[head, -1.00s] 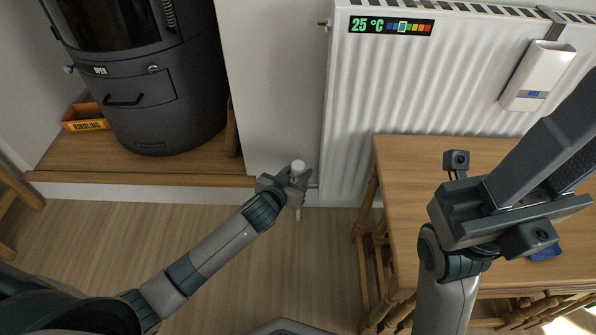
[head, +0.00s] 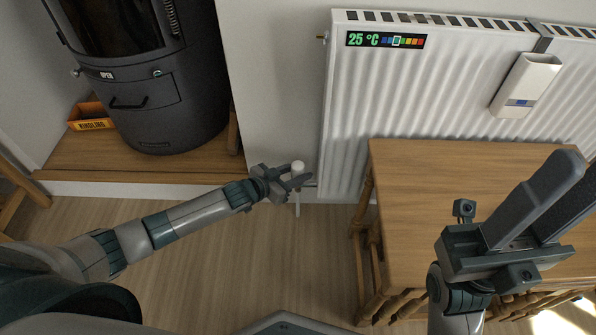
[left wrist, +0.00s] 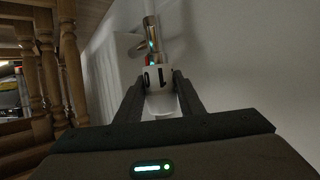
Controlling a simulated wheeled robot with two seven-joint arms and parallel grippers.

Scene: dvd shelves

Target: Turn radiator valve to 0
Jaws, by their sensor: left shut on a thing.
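The white radiator valve (head: 298,168) sits low on the wall side of the radiator (head: 400,110), at its lower left corner. My left gripper (head: 290,180) is at the valve with its fingers around the knob. In the left wrist view, the white valve knob (left wrist: 158,80) is between the two dark fingers of the left gripper (left wrist: 160,92). Dark marks that look like 0 and 1 show on the knob, near a small red mark on the metal fitting behind it. My right gripper (head: 575,180) is raised over the table, empty, with a gap between its fingers.
A wooden table (head: 420,185) stands in front of the radiator at right. A dark stove (head: 165,100) and an orange kindling box (head: 90,117) are on a wooden platform at left. A display on the radiator reads 25 °C. The floor between is clear.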

